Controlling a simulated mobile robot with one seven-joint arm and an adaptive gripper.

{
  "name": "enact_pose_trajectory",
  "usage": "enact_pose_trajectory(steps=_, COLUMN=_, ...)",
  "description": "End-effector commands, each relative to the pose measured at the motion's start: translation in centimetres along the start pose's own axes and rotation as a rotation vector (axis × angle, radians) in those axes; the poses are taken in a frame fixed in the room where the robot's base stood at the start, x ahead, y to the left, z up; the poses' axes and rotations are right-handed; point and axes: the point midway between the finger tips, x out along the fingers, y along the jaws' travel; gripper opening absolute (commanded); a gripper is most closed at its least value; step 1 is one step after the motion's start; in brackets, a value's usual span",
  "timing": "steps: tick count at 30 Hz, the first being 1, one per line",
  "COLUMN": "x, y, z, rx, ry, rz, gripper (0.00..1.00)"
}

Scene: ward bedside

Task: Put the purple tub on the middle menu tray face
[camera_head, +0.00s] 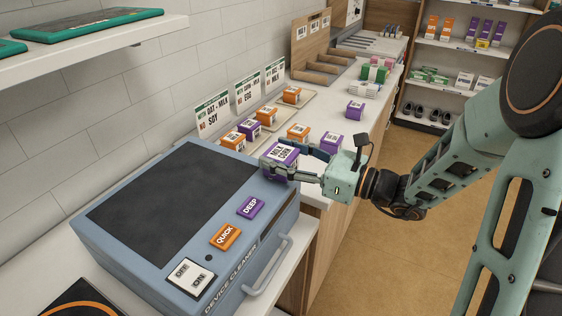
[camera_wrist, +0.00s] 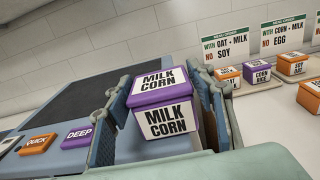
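The purple tub labelled MILK CORN (camera_head: 282,154) is between the fingers of my gripper (camera_head: 292,164), at the right rear edge of the blue device cleaner. In the wrist view the tub (camera_wrist: 165,118) fills the gap between both fingers (camera_wrist: 168,130) and looks upright, label facing me. My gripper is shut on it. Menu signs stand along the wall: the OAT-MILK, NO SOY sign (camera_head: 212,114) at left, the CORN-MILK, NO EGG sign (camera_head: 248,90) in the middle, another at right (camera_head: 275,73).
The device cleaner (camera_head: 110,228) has purple DEEP (camera_head: 250,207) and orange QUICK (camera_head: 225,236) buttons and a front handle. Loose tubs stand on the counter, including an orange one (camera_head: 298,132) and purple ones (camera_head: 332,142) (camera_head: 356,110). A wooden divided rack (camera_head: 322,72) stands farther back.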

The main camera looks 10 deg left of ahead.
Motion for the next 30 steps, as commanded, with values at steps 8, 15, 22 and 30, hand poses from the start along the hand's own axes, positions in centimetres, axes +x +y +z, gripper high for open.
enact_pose_trajectory(steps=8, x=0.0, y=0.0, z=0.0, rx=0.0, ry=0.0, rz=0.0, gripper=0.17)
enact_pose_trajectory(steps=15, x=0.0, y=0.0, z=0.1, rx=-0.001, ry=-0.001, rz=0.0, gripper=0.12)
enact_pose_trajectory(steps=22, x=0.0, y=0.0, z=1.4, rx=-0.004, ry=-0.001, rz=0.0, gripper=0.12)
enact_pose_trajectory(steps=30, x=-2.1, y=0.5, z=5.9, rx=-0.008, ry=0.0, rz=-0.004, gripper=0.12)
